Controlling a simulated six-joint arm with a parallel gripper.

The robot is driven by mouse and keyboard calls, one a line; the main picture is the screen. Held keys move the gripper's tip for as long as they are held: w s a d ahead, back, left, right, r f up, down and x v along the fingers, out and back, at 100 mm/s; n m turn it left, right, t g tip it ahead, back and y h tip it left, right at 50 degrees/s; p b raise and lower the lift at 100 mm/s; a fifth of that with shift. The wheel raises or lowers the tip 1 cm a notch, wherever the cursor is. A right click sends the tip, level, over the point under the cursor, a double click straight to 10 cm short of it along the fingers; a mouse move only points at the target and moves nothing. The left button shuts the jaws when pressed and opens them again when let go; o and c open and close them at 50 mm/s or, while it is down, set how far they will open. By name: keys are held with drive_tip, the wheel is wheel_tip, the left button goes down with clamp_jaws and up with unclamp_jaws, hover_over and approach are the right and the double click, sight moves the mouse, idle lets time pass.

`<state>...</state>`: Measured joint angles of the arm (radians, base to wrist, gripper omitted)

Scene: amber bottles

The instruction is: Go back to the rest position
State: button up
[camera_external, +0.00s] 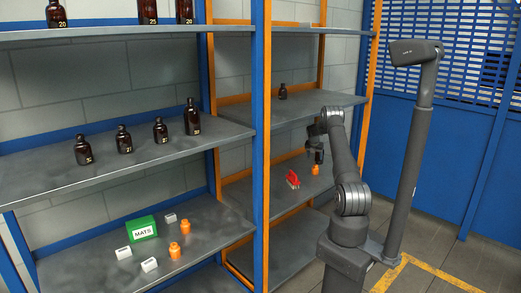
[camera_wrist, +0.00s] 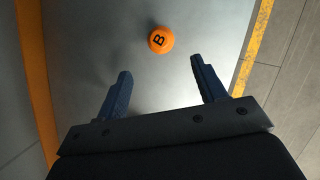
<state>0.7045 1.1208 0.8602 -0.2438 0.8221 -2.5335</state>
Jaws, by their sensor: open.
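My gripper (camera_wrist: 160,82) is open in the wrist view, its two dark fingers spread apart with nothing between them. Beyond the fingertips, an orange bottle or cap marked "B" (camera_wrist: 161,40) stands on the grey shelf (camera_wrist: 110,30). In the external view my gripper (camera_external: 316,155) is at the right shelf unit, just above a small orange bottle (camera_external: 315,170). The fingers are small and partly dark there, so the exact gap to the bottle is hard to tell.
A red object (camera_external: 292,180) lies left of the orange bottle. A small amber bottle (camera_external: 283,91) stands on the shelf above. Blue post (camera_external: 261,150) and orange post (camera_external: 371,90) flank this bay. The left unit holds amber bottles, a green box (camera_external: 141,229) and orange bottles (camera_external: 185,227).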

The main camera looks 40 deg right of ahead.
sight(315, 166)
drive_tip(key=x, duration=1.2)
drive_tip(key=shift+f, duration=0.2)
wheel_tip(315, 166, up, 4)
drive_tip(key=shift+f, duration=0.1)
drive_tip(key=s+d+r, duration=0.3)
drive_tip(key=s+r, duration=0.5)
drive_tip(key=s, duration=0.4)
drive_tip(key=a+f+m, duration=0.1)
drive_tip(key=a+m, duration=0.1)
drive_tip(key=a, duration=2)
drive_tip(key=s+a+r, duration=0.1)
drive_tip(key=s+a, duration=0.4)
drive_tip(key=a, duration=0.7)
drive_tip(key=s+a+r, duration=0.1)
drive_tip(key=s+a, duration=0.4)
drive_tip(key=a, duration=0.7)
drive_tip(key=shift+s+g, duration=0.15)
drive_tip(key=shift+g, duration=0.25)
drive_tip(key=shift+a, duration=0.15)
drive_tip(key=shift+o, duration=0.5)
drive_tip(key=shift+a, duration=0.1)
